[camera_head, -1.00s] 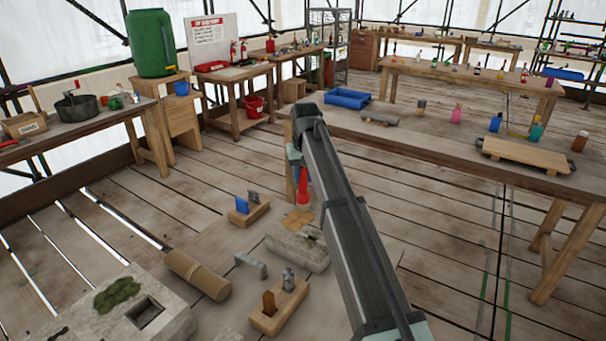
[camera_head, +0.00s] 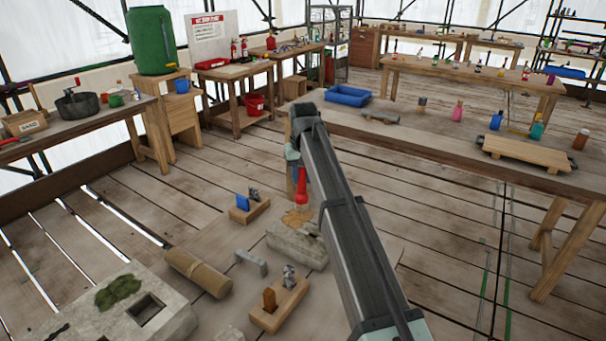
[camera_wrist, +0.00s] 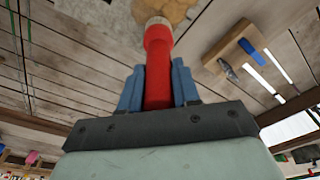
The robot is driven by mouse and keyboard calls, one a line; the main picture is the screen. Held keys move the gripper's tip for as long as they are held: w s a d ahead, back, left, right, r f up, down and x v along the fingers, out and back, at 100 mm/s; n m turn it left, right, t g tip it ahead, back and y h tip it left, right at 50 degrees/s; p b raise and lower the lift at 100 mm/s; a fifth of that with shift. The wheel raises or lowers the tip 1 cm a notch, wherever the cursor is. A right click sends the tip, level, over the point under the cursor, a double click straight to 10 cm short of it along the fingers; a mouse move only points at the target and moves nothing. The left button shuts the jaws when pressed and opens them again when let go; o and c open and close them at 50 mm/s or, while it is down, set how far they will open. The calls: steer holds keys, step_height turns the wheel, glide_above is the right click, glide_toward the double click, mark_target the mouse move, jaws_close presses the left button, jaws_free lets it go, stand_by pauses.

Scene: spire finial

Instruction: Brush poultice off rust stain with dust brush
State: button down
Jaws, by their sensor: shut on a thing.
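My gripper (camera_wrist: 157,80) is shut on the red handle of the dust brush (camera_wrist: 158,55), its blue fingers on either side. In the head view the red brush (camera_head: 301,188) hangs below my arm, pointing down. Its pale bristle end is at or just over a tan, crumbly patch (camera_head: 292,218), which looks like the poultice, by the far end of a grey stone block (camera_head: 290,244). The patch also shows at the top of the wrist view (camera_wrist: 180,8). I cannot tell whether the bristles touch it. No rust stain can be made out.
Wooden holders with a blue tool (camera_head: 242,203) and a brown piece (camera_head: 270,300) stand nearby. A grey bracket (camera_head: 252,262), a rolled cylinder (camera_head: 198,272) and a mossy stone block (camera_head: 150,312) lie around. A long workbench (camera_head: 430,150) stands to the right.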

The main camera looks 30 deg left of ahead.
steer(key=shift+s, duration=3.8)
steer(key=shift+s+d, duration=0.1)
steer(key=shift+s, duration=1.1)
steer(key=shift+d, duration=0.1)
